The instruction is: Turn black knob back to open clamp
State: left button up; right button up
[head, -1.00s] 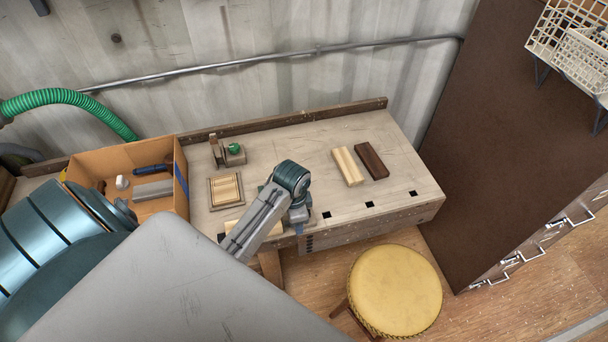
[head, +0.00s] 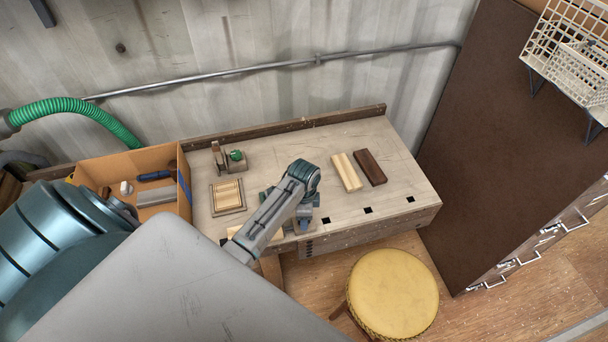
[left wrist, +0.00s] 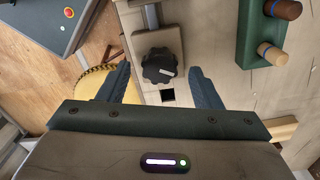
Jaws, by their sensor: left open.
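The black knob (left wrist: 158,67) is a lobed knob with a white mark, on the beige clamp (left wrist: 140,40) in the left wrist view. My left gripper (left wrist: 160,87) is open, one finger on each side of the knob in the picture. The fingers look apart from the knob, and nothing is between them but it. In the head view my left arm reaches over the workbench's front edge and hides the clamp and knob. My right gripper is in neither view.
A green block (left wrist: 249,40) with wooden pegs is beside the clamp. The workbench (head: 300,155) holds a light wood block (head: 346,172), a dark wood block (head: 370,167) and a cardboard box (head: 183,190). A yellow stool (head: 393,293) stands in front.

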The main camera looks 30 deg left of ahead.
pick_arm(q)
jog(key=shift+f, duration=0.65)
jog(key=c, duration=1)
